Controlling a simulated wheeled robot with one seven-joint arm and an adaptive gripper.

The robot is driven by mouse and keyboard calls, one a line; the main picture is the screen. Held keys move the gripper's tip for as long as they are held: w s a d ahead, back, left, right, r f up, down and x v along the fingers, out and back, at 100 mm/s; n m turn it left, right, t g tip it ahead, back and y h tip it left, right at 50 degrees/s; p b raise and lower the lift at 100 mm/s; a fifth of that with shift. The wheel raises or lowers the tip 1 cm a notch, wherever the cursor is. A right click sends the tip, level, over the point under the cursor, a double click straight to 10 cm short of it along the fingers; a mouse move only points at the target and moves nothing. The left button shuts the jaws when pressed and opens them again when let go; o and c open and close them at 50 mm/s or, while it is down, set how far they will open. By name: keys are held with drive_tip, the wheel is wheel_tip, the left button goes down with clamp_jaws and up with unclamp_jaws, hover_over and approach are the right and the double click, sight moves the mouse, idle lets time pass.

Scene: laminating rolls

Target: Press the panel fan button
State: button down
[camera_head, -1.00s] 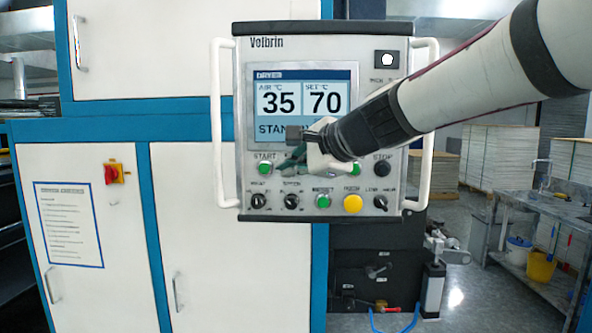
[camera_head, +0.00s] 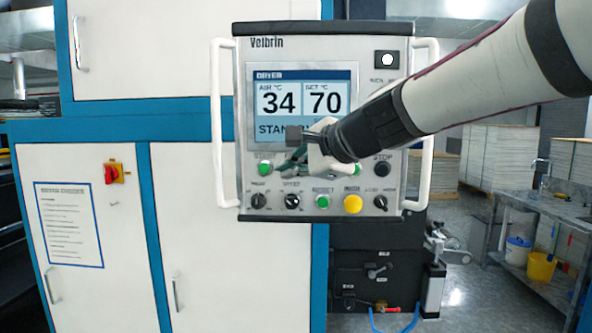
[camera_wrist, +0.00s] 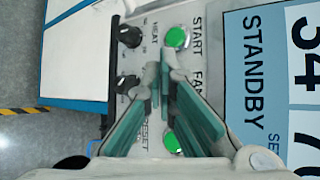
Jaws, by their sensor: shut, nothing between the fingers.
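The control panel (camera_head: 245,120) carries a row of buttons under its screen. The green START button (camera_head: 265,168) is in plain sight left of my gripper (camera_head: 286,168); it also shows in the wrist view (camera_wrist: 177,37). The FAN label (camera_wrist: 197,80) shows right beside my fingertips in the wrist view. The fan button itself is hidden behind them. My gripper (camera_wrist: 163,80) is shut and empty, its teal fingertips over the fan button's place. I cannot tell whether they touch it. Another green button (camera_wrist: 172,140) shows partly behind the fingers.
Below are the heat knob (camera_head: 259,201), speed knob (camera_head: 291,201), green reset button (camera_head: 322,201) and yellow button (camera_head: 352,203). The STOP button (camera_head: 382,169) is to the right. White handles (camera_head: 218,120) flank the panel. The screen (camera_head: 303,100) reads 34, 70 and STANDBY.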

drive_tip(key=shift+s, duration=0.25)
drive_tip(key=s, duration=0.4)
drive_tip(key=shift+s+a, duration=0.1)
drive_tip(key=shift+s, duration=0.3)
idle(0.6)
drive_tip(key=s+d+f+n+g+h, duration=0.2)
drive_tip(key=s+d+f+n+h, duration=0.2)
drive_tip(key=s+d+f+n, duration=0.3)
drive_tip(key=s+d+f+n+g+h, duration=0.2)
drive_tip(key=s+d+f+n+h, duration=0.2)
drive_tip(key=s+d, duration=0.9)
drive_tip(key=s+f+n, duration=0.3)
drive_tip(key=s+f, duration=0.1)
drive_tip(key=f, duration=0.1)
drive_tip(key=shift+s+d+f+g, duration=0.15)
drive_tip(key=shift+s+f+g, duration=0.15)
drive_tip(key=shift+f, duration=0.1)
